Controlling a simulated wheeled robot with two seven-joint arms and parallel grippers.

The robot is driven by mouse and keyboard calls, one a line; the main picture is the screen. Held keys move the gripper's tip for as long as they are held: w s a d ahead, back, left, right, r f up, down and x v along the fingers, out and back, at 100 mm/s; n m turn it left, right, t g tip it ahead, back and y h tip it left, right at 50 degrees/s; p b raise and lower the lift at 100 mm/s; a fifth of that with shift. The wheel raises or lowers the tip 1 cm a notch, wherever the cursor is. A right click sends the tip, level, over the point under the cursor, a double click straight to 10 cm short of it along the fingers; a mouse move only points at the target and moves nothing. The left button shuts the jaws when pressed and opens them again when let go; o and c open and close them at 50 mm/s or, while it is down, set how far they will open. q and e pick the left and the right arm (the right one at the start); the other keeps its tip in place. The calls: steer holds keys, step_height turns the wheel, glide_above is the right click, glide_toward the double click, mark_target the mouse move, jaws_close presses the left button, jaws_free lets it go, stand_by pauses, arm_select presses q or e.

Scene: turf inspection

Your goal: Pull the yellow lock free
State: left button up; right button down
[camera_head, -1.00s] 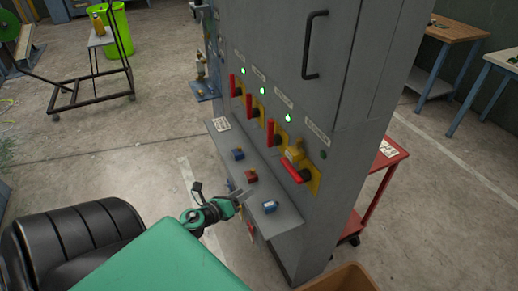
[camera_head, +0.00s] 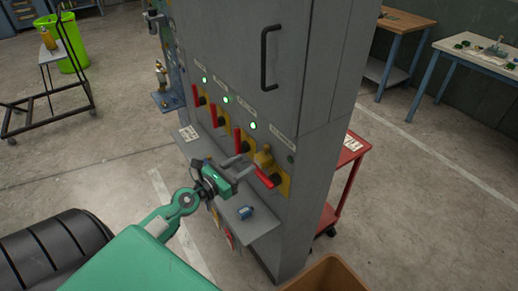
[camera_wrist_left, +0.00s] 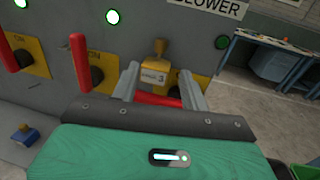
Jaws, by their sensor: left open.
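The yellow lock (camera_head: 264,157) hangs at the rightmost switch of the grey cabinet, under the BLOWER label. In the left wrist view the yellow lock (camera_wrist_left: 159,47) has a pale tag (camera_wrist_left: 153,77) marked 3 below it. That switch's red handle (camera_head: 265,177) lies turned sideways, and the wrist view shows the handle (camera_wrist_left: 158,100) across the gap between my fingers. My left gripper (camera_head: 246,166) is open just in front of the switch. In the wrist view its fingertips (camera_wrist_left: 158,78) are on either side of the tag; contact cannot be told. My right gripper is not in view.
Other red handles (camera_head: 240,140) stand upright to the left. A red cart (camera_head: 350,160) stands right of the cabinet, and a brown bin (camera_head: 330,275) is in front.

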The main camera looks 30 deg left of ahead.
mark_target(264, 152)
arm_select(q)
steer(key=p+x, duration=0.2)
steer(key=x, duration=0.5)
steer(key=shift+w, duration=0.45)
steer(key=shift+c, duration=0.5)
jaws_close()
steer(key=c, duration=0.7)
jaws_free()
steer(key=shift+c, duration=0.2)
jaws_close()
